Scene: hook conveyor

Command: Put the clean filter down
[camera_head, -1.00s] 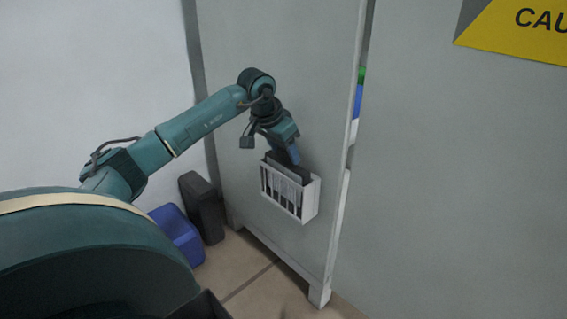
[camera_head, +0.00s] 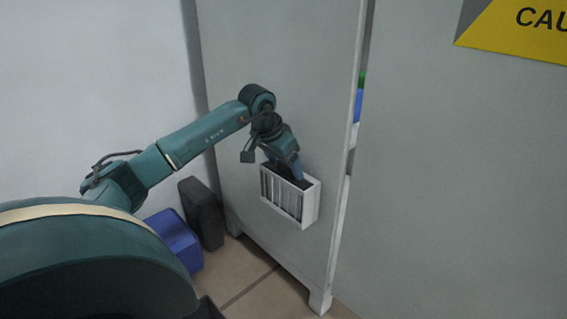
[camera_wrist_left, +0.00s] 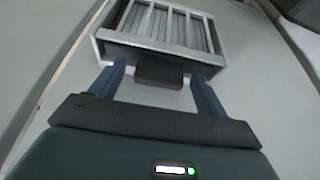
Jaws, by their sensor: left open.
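The clean filter (camera_head: 283,198), grey and pleated, sits inside a white slatted holder (camera_head: 310,206) on the grey cabinet door. Its pleats show between the bars, and little of it rises above the holder's rim. My left gripper (camera_head: 297,178) is at the holder's top opening, pointing down. In the left wrist view the two blue fingers of my left gripper (camera_wrist_left: 158,74) are apart. A dark tab (camera_wrist_left: 160,71) lies between them, with a gap on each side. The holder (camera_wrist_left: 130,46) is just beyond the fingertips. My right gripper is not in view.
A black box (camera_head: 202,212) and a blue bin (camera_head: 174,240) stand on the tiled floor left of the cabinet door (camera_head: 290,75). A grey panel with a yellow caution sign (camera_head: 520,32) is at the right. The floor before the door is clear.

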